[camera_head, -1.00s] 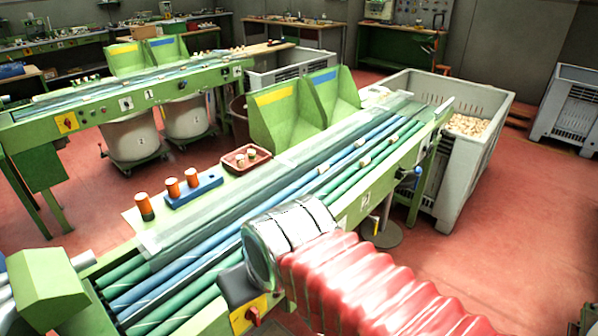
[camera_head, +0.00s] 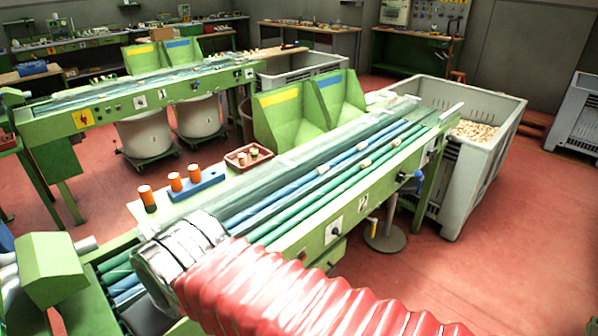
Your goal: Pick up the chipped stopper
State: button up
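Several small pale cork stoppers lie on the blue and green rollers of the near conveyor, among them one on the blue rollers (camera_head: 362,146), one on the green rollers (camera_head: 365,167) and one further left (camera_head: 323,170). They are too small to tell which is chipped. My arm, with a red bellows sleeve and a silver cuff, crosses the front of the picture over the conveyor's near left end, left of these stoppers. My gripper's fingers do not show, so its state cannot be seen.
A red-brown tray (camera_head: 236,161) holding a few stoppers and a blue holder (camera_head: 196,187) with orange-topped cylinders stand on the conveyor's far side. Green chutes (camera_head: 283,125) rise behind. A grey crate (camera_head: 487,150) of corks stands at the far end. Red floor is clear at right.

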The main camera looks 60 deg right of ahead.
aim_at(323, 169)
jog(key=u, duration=1.9)
jog(key=k, duration=1.2)
jog(key=z, duration=1.85)
